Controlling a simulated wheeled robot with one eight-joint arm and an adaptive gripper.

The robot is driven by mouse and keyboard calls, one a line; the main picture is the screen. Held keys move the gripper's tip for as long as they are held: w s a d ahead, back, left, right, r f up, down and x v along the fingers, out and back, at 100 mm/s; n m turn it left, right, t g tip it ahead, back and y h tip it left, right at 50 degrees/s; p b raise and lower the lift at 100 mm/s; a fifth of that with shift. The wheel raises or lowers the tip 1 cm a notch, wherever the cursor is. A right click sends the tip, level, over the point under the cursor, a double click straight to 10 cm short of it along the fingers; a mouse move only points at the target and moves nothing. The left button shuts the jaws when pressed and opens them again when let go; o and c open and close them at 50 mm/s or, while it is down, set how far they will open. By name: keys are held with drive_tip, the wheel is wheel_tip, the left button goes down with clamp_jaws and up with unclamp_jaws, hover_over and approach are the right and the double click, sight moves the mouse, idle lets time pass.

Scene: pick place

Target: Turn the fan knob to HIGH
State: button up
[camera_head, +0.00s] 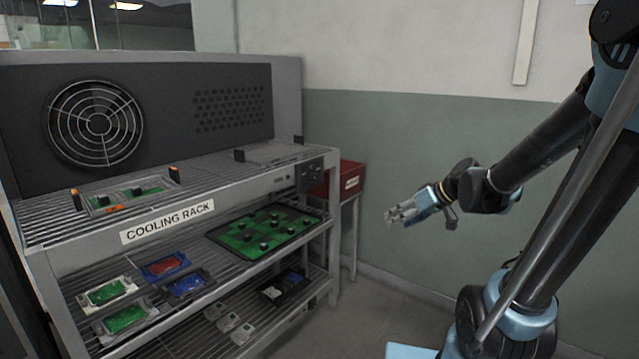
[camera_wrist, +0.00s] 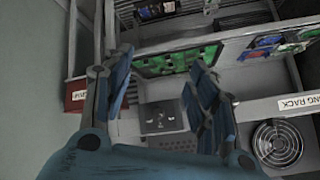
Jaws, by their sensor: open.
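The cooling rack (camera_head: 225,185) stands at the left in the head view, with a round fan grille (camera_head: 96,123) on its back panel. A small dark control panel (camera_head: 311,174) sits at the right end of its front edge. A fan knob seems to be on it, but its setting is too small to read. My gripper (camera_head: 396,215) is open and empty, in the air to the right of the rack and apart from it. In the wrist view its fingers (camera_wrist: 150,75) are spread, with the rack beyond. The fan grille also shows there (camera_wrist: 277,143), at the lower right.
A red box (camera_head: 350,178) stands just right of the rack, by the wall. A green board (camera_head: 265,232) and several small trays (camera_head: 110,293) lie on the lower shelves. The floor (camera_head: 390,290) right of the rack is clear.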

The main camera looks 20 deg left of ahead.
drive_tip(key=w+a+r+n+y, duration=0.2)
drive_tip(key=w+a+n+y, duration=0.15)
drive_tip(key=w+a, duration=0.65)
drive_tip(key=n+t+y, duration=0.2)
drive_tip(key=t+y, duration=0.1)
drive_tip(key=y, duration=0.2)
approach(317, 179)
drive_tip(key=x, duration=0.8)
drive_tip(key=shift+a, duration=0.35)
drive_tip(key=shift+c, duration=0.3)
